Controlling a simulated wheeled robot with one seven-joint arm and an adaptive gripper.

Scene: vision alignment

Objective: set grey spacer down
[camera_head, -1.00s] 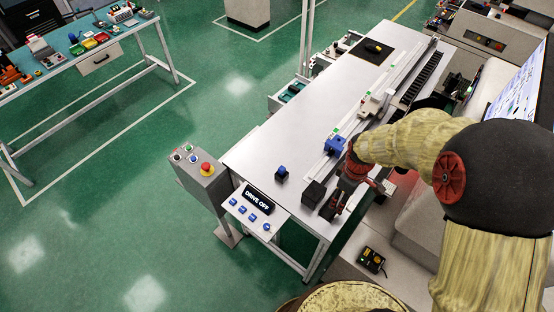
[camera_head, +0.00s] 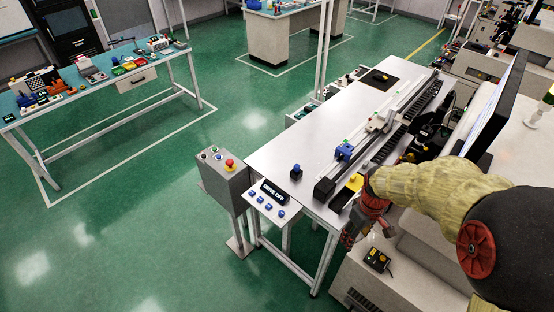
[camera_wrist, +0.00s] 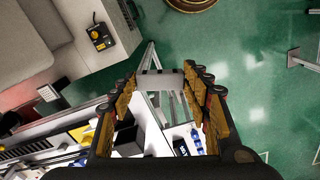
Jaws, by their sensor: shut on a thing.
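The grey spacer (camera_wrist: 162,80) is a light grey block held between the fingertips of my gripper in the wrist view. My gripper (camera_head: 348,241) shows in the head view beside the near right end of the long metal table (camera_head: 268,153), its fingers pointing down. In the wrist view its yellow and black fingers (camera_wrist: 164,77) are shut on the spacer from both sides. The spacer cannot be made out in the head view. In the wrist view it overlaps the table's end and the green floor, and I see no surface touching it.
A linear rail with a blue block (camera_head: 344,151) runs along the table. A black box (camera_head: 323,189) and a yellow part (camera_head: 355,182) sit at its near end. A yellow-and-black button box (camera_head: 377,258) lies on the right-hand surface.

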